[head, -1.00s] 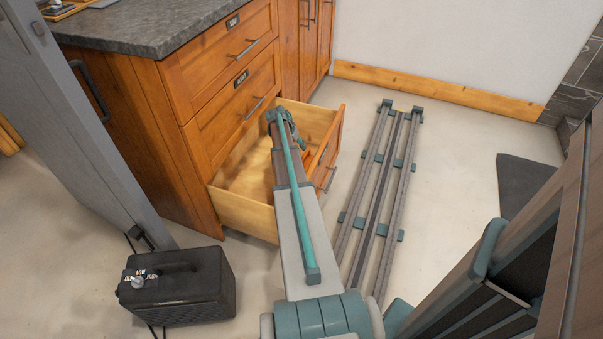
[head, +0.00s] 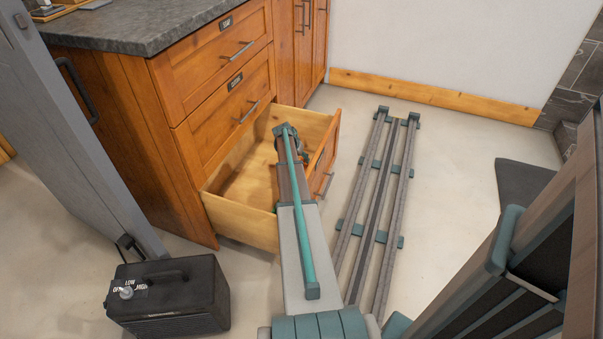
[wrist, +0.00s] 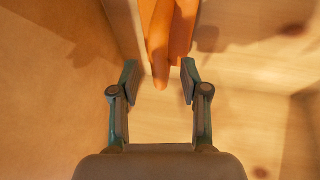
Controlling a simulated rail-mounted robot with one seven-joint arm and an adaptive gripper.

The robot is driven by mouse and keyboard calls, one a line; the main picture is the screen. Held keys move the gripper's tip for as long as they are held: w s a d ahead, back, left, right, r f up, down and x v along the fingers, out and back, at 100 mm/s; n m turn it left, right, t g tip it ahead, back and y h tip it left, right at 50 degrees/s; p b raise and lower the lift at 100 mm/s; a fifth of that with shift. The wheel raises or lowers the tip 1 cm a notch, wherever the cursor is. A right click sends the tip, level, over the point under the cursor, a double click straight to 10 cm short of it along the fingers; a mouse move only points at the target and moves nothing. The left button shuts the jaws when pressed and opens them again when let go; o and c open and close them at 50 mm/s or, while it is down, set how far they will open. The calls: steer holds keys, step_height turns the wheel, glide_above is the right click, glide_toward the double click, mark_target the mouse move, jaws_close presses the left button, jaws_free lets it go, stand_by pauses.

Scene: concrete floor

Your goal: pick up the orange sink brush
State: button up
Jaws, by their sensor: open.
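The orange sink brush (wrist: 159,45) shows in the wrist view at top centre, with its rounded end pointing toward my gripper. It lies close beside a wooden wall of the open drawer (head: 240,222). My gripper (wrist: 159,72) is open, with one finger on each side of the brush's near end. I cannot tell whether either finger touches it. In the head view my arm reaches into the drawer near its front panel, and it hides the brush there.
The wooden cabinet (head: 205,85) with a dark stone top stands behind the drawer. A black box (head: 168,300) sits on the floor at lower left. A floor rail (head: 375,200) lies right of the drawer. The left part of the drawer looks empty.

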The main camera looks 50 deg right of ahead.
steer(key=shift+x, duration=0.9)
jaws_close()
steer(key=shift+r, duration=0.15)
step_height(320, 180, up, 10)
steer(key=p, duration=0.3)
